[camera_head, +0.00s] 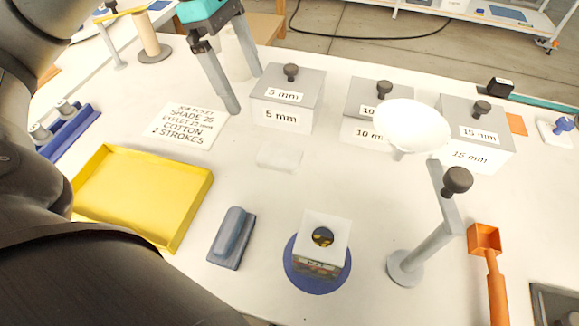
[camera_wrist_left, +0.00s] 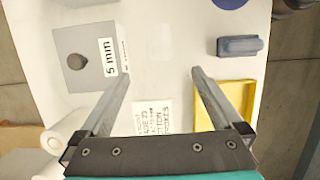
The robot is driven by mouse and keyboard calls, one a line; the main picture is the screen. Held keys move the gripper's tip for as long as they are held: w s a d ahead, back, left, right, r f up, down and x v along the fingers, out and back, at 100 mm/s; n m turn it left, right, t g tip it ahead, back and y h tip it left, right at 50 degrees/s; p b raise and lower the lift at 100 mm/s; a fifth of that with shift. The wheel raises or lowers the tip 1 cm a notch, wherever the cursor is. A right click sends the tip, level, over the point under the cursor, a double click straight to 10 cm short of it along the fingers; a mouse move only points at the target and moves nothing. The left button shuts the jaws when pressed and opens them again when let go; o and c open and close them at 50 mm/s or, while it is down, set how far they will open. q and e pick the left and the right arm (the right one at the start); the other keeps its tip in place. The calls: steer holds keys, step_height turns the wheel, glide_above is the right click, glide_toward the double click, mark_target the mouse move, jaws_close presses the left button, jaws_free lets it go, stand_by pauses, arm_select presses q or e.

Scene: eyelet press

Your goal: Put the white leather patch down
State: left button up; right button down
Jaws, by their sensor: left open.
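A small pale patch, apparently the white leather patch (camera_head: 280,160), lies flat on the white table in front of the 5 mm box. My right gripper is not in view.
Lidded boxes, including the 5 mm box (camera_head: 287,100), stand at the back. A printed card (camera_head: 185,126), yellow tray (camera_head: 140,195), blue-grey block (camera_head: 232,238), white cube on a blue disc (camera_head: 308,262), funnel stand (camera_head: 425,240) and orange scoop (camera_head: 490,265) surround a clear middle.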

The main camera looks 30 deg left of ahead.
arm_select(q)
steer(key=b, duration=0.1)
glide_toward(279, 154)
step_height(279, 154, down, 2)
steer(key=shift+s+a+b, duration=0.1)
steer(key=shift+s+b, duration=0.05)
steer(key=shift+b, duration=0.65)
steer(key=shift+d+b+x, duration=0.2)
steer(key=shift+b+x, duration=0.25)
steer(key=shift+x, duration=0.95)
steer(key=shift+d+b+x, duration=0.15)
steer(key=shift+b+x, duration=0.25)
steer(key=shift+x, duration=1)
steer(key=shift+w+f, duration=0.2)
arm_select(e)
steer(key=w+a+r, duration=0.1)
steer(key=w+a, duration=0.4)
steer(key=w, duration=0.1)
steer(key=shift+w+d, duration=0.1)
arm_select(q)
steer(key=c, duration=1.3)
